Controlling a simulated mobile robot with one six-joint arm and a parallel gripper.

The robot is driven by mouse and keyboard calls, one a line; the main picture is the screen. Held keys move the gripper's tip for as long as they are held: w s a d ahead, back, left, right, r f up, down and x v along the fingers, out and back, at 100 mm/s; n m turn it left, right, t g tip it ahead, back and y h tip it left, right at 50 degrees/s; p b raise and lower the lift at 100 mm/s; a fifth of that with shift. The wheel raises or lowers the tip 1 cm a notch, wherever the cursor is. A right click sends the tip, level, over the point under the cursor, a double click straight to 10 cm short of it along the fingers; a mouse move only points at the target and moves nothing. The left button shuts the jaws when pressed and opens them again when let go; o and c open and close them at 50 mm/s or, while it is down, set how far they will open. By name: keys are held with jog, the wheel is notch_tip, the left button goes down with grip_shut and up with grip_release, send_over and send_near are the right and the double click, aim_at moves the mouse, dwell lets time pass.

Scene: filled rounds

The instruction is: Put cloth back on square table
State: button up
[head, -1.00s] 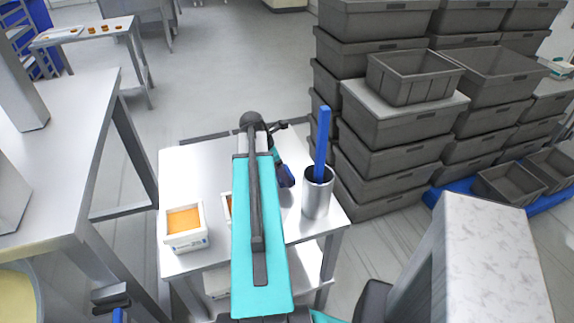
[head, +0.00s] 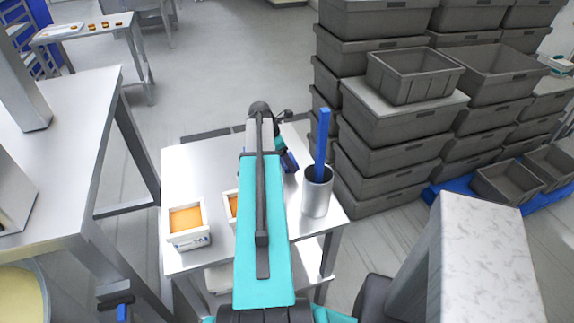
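The small square steel table (head: 195,160) stands in front of me. My arm reaches over its middle and hides part of its top. My gripper (head: 288,158) is at the far end of the arm, over the table's far right part, mostly hidden behind the arm. A small dark blue shape shows at its tip; I cannot tell whether this is a finger or cloth. I cannot tell whether the gripper is open or shut. No cloth can be clearly made out.
A white box with orange contents (head: 187,221) stands at the table's front left; a second box (head: 232,204) is partly behind my arm. A steel cup (head: 317,194) with a blue-handled tool (head: 322,140) stands at right. Grey crates (head: 395,130) are stacked beyond; a steel bench (head: 75,130) is left.

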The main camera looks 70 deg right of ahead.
jog(key=shift+f+p, duration=0.8)
jog(key=shift+f, duration=0.95)
jog(key=shift+f, duration=0.1)
jog(key=o, duration=1)
jog(key=shift+a+r, duration=0.1)
jog(key=shift+r, duration=0.1)
jog(key=shift+b+v, duration=1.85)
jog(key=shift+v, duration=4.05)
jog(key=shift+w, duration=0.1)
